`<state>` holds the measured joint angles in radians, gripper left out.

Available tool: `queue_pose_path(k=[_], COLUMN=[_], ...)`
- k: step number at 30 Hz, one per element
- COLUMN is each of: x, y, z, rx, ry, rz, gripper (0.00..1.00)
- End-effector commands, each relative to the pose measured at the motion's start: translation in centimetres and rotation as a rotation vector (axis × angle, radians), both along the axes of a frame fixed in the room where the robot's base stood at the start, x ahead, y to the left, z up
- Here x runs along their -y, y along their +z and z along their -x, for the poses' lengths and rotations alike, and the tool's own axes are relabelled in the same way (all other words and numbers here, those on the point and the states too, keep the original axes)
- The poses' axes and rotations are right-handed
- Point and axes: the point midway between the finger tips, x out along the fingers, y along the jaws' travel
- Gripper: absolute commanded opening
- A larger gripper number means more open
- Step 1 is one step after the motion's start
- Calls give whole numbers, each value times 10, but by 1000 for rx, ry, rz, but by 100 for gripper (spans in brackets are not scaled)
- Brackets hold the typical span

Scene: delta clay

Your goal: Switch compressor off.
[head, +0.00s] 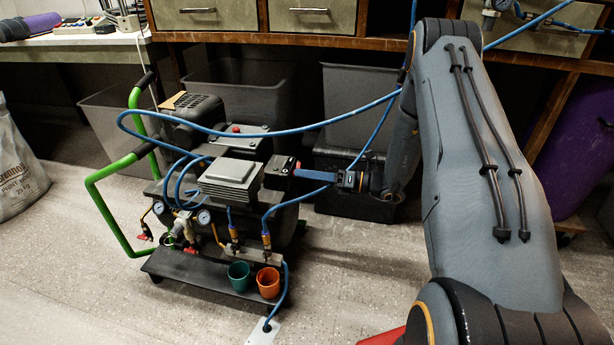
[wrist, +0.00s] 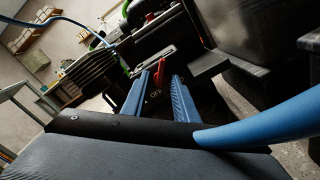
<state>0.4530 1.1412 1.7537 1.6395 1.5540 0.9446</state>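The compressor (head: 228,180) stands on a dark wheeled cart with green handles. A dark switch box (head: 279,173) sits on its right side. My gripper (head: 299,173) reaches in from the right, its blue fingers at the box. In the wrist view, a red switch lever (wrist: 159,73) shows between the tips of my gripper (wrist: 160,79). The word OFF is printed just below the lever. The fingers are apart, with a visible gap; I cannot tell whether either touches the lever. The lever is mostly hidden in the head view.
Blue hoses (head: 290,131) loop over the compressor and past my arm. A green cup (head: 239,275) and an orange cup (head: 268,282) stand at the cart's front. Dark bins (head: 352,95) stand under the workbench behind. The floor in front is mostly clear.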

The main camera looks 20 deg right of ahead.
Motion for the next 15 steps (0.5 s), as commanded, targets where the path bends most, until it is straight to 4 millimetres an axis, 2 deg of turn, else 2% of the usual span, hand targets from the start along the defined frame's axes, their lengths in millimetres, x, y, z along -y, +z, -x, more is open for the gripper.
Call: queue_pose_path(k=[5, 9, 15], x=[0, 0, 0], y=[0, 0, 0], z=[0, 0, 0], rx=[0, 0, 2], ry=[0, 0, 0], rz=[0, 0, 1], gripper=[25, 1, 0])
